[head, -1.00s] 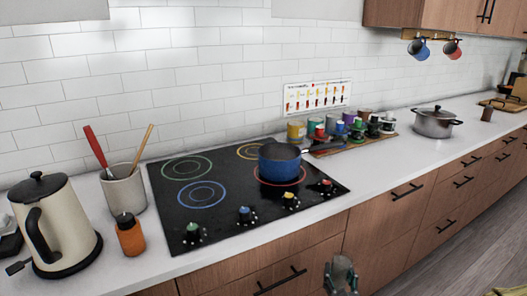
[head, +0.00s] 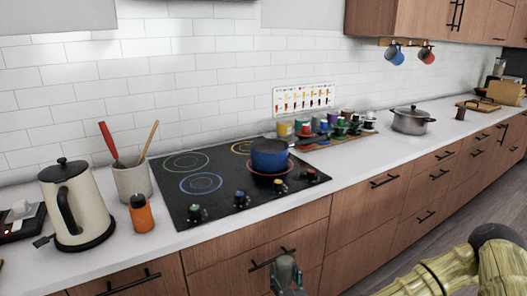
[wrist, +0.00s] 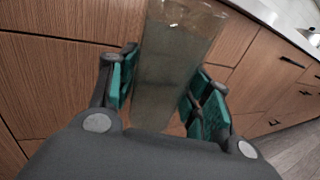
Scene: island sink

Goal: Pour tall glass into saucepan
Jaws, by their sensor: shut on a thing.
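The blue saucepan (head: 269,157) stands upright on the red-ringed front right burner of the black cooktop, its handle toward the back right. The tall glass (wrist: 174,62) is clear, with greyish-green contents that I cannot make out well. My gripper (wrist: 163,88) is shut on the glass, with teal pads on both sides of it. The glass's wide rim is at the top of the wrist view. In the head view, my gripper (head: 286,272) shows only partly at the bottom edge, in front of the drawers and below the counter. The glass is apart from the saucepan.
A kettle (head: 76,203), an orange bottle (head: 141,214) and a utensil crock (head: 131,182) stand left of the cooktop (head: 200,205). Several jars (head: 325,126) stand behind right of the saucepan. A grey lidded pot (head: 411,121) is farther right. The counter front right of the cooktop is clear.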

